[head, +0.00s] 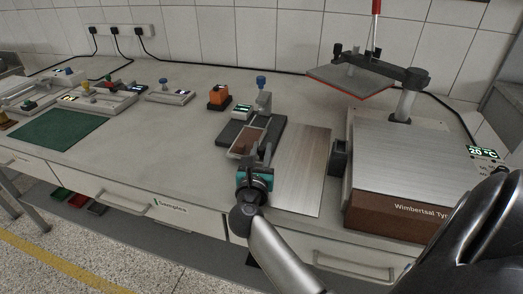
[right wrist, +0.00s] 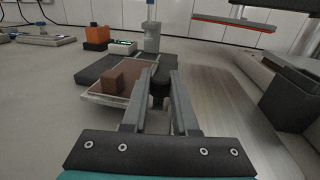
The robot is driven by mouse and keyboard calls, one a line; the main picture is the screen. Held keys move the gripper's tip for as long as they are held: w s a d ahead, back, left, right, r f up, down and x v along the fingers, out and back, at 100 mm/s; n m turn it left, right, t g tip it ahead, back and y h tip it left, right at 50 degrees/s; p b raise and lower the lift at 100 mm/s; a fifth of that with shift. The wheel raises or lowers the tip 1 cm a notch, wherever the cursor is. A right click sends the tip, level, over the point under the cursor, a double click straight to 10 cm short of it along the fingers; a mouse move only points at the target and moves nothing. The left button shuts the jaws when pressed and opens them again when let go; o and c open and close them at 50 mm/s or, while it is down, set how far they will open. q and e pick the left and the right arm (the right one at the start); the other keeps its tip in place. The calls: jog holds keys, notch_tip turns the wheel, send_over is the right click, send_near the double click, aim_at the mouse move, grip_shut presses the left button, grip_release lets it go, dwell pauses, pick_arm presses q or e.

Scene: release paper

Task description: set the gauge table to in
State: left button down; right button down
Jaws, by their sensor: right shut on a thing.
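The gauge (head: 262,105) stands mid-bench, with a blue knob on top, an upright post and a dark base (head: 232,133). Its table (head: 243,146) is a flat plate on the near side of the base. A brown sheet (right wrist: 133,75) and a small brown block (right wrist: 112,82) lie on it in the right wrist view. My right gripper (head: 263,152) is at the table's near right edge. Its fingers are shut on a dark round knob (right wrist: 158,90) beside the table. The gripper hides part of the knob in the head view. My left gripper is not in view.
A bare metal plate (head: 303,170) lies right of the gauge. A heated press-like unit (head: 410,160) with a raised arm stands further right. An orange block (head: 219,96) and a small display (head: 241,111) are behind. A green mat (head: 60,130) lies left; bench between is clear.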

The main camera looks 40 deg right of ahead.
aim_at(271, 141)
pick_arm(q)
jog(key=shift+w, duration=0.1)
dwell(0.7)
pick_arm(e)
jog(key=x, duration=0.5)
jog(key=s+b+x, duration=0.1)
jog(key=x, duration=0.2)
jog(key=shift+w+d, duration=0.2)
jog(key=shift+d, duration=0.5)
jog(key=shift+r, duration=0.2)
jog(key=c, duration=1.1)
grip_release()
jog(key=shift+o, duration=1.4)
jog(key=shift+w+d+f, duration=0.15)
jog(key=shift+f, duration=0.05)
jog(key=shift+o, duration=0.7)
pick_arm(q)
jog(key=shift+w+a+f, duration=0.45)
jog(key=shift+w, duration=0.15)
